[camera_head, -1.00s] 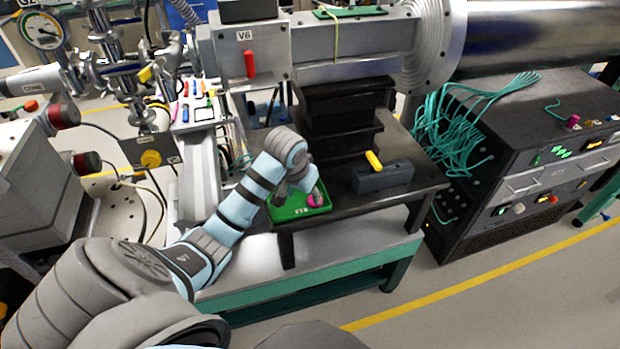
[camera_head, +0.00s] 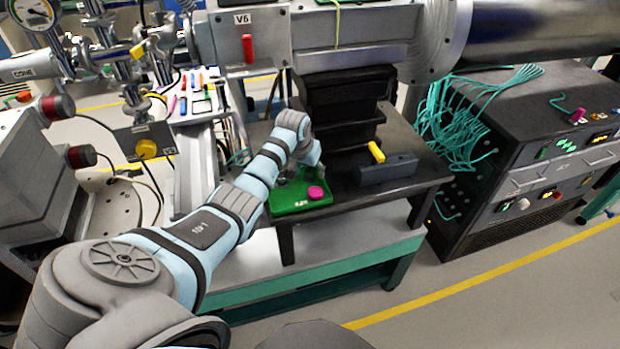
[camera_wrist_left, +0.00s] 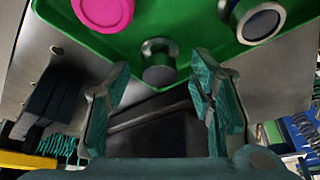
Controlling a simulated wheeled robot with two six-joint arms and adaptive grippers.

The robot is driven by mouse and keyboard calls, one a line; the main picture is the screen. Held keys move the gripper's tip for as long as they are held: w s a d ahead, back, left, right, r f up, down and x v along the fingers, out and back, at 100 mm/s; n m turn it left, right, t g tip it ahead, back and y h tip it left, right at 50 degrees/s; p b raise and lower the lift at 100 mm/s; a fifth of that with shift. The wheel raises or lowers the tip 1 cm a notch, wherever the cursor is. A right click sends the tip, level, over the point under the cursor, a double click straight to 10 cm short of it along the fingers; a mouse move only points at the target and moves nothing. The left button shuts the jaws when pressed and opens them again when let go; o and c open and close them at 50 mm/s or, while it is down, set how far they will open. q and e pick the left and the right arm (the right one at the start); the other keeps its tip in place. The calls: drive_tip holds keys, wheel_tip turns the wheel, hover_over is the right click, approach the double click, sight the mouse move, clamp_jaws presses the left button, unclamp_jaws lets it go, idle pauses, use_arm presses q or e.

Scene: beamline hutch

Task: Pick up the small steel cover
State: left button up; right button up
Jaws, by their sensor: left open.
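A green tray (camera_head: 298,208) sits on the black table; in the wrist view its floor (camera_wrist_left: 205,45) fills the top. A small round steel piece with a knob-like shape, which looks like the steel cover (camera_wrist_left: 158,62), is in the tray near its edge. My left gripper (camera_wrist_left: 160,78) is open, with the steel piece seen between its fingertips; I cannot tell whether they touch it. In the head view the left gripper (camera_head: 308,160) is over the tray's back, its fingers mostly hidden. My right gripper is not in view.
A pink round cap (camera_head: 316,192) is in the tray, also in the wrist view (camera_wrist_left: 103,12). A round steel-rimmed piece (camera_wrist_left: 260,22) lies on the other side.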

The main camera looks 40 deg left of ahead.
use_arm(q)
clamp_jaws()
drive_tip(key=shift+r, duration=0.1)
